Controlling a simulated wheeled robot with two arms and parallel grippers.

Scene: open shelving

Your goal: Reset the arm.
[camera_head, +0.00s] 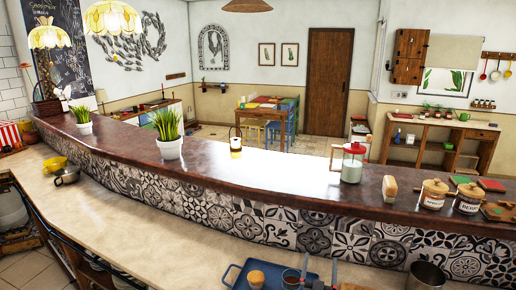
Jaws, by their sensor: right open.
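My right gripper (319,271) shows only as two thin grey fingertips at the bottom edge, right of centre. The fingertips stand apart, and I see nothing held between them. They are over the lower pale counter, at the right end of a blue tray (229,280). The rest of the right gripper and its arm are cut off by the frame. My left gripper is not in view.
The tray holds a small brown-topped item (256,278) and a dark cup (291,277). The raised brown counter (270,178) carries a red-lidded jar (352,165). The lower counter's middle is clear.

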